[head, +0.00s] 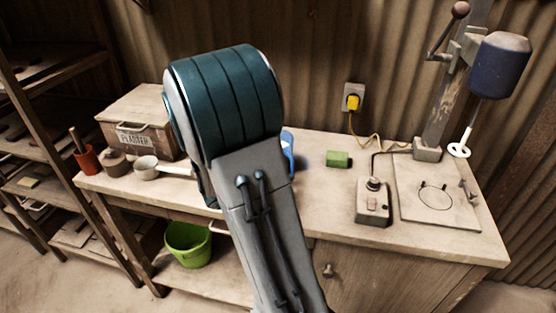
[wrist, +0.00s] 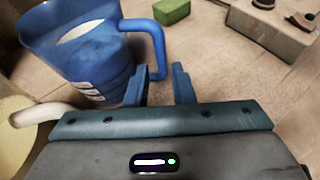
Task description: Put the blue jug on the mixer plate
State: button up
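The blue jug (wrist: 72,50) stands upright on the bench at upper left in the wrist view, with pale contents inside and its handle (wrist: 158,45) towards the right. In the head view my arm hides most of it; only a blue strip of the jug (head: 288,150) shows. My gripper (wrist: 160,82) is open. Its two blue fingers are apart, just short of the handle's lower part in the picture; I cannot tell whether they touch it. The mixer plate (head: 415,207), a flat square with a ring mark, lies at the bench's right end, empty.
The mixer head (head: 498,68) hangs on a post above the plate, with a white stirrer (head: 459,150) low over it. A control box (head: 373,204) and a green block (head: 338,159) stand between jug and plate. A pale cup (head: 146,167) lies left of my arm.

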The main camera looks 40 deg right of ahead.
jog(key=shift+x, duration=3.15)
jog(key=shift+a, duration=0.1)
grip_shut()
